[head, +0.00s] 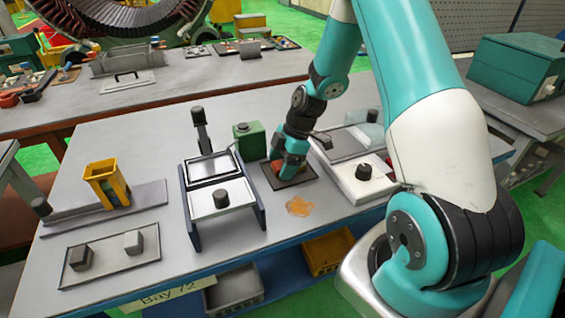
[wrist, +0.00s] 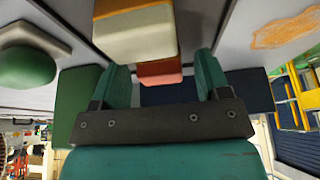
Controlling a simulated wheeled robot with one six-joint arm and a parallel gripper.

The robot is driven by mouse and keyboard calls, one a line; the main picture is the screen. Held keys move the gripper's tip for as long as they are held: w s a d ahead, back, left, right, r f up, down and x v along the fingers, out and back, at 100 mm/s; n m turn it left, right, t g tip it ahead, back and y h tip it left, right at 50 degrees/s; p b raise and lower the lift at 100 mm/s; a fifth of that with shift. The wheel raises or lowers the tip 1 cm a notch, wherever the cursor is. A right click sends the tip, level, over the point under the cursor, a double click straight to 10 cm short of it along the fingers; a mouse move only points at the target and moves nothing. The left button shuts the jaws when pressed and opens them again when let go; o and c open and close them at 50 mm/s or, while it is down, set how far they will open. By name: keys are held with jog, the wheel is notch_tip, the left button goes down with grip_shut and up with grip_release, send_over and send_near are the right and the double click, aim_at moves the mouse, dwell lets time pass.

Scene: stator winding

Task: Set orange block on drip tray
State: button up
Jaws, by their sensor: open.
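The orange block (head: 276,165) shows only in part beside my gripper (head: 287,167) in the head view, low over a dark flat tray, which looks like the drip tray (head: 293,181). In the wrist view my gripper (wrist: 162,75) has its two teal fingers spread apart. An orange-pink block face (wrist: 160,73) shows between them, with a larger cream and orange block shape (wrist: 136,35) above it. Visible gaps separate the fingers from this face. The head view does not clearly show the block's contact with the tray, as my gripper hides part of it.
A green box (head: 250,141) stands just behind and left of the tray. A white unit with a black knob (head: 363,172) is close on the right. An orange spill (head: 299,206) lies in front. A blue-sided fixture (head: 222,197) stands to the left.

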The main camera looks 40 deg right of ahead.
jog(key=a+b+v, duration=0.1)
jog(key=b+v, duration=0.1)
jog(key=v, duration=1)
jog(key=s+a+r+m, duration=0.2)
jog(key=s+a+r, duration=0.2)
jog(key=a, duration=0.5)
jog(key=s+a+r+m, duration=0.2)
jog(key=s+a+r, duration=0.2)
jog(key=a, duration=0.5)
jog(key=s+a+r+m, duration=0.1)
jog(key=s+a+m, duration=0.1)
jog(key=s, duration=0.4)
jog(key=s+a+r+m+g, duration=0.1)
jog(key=s+a, duration=0.4)
jog(key=s, duration=0.2)
jog(key=shift+a+r+m, duration=0.15)
jog(key=shift+a+m, duration=0.2)
jog(key=shift+m, duration=0.05)
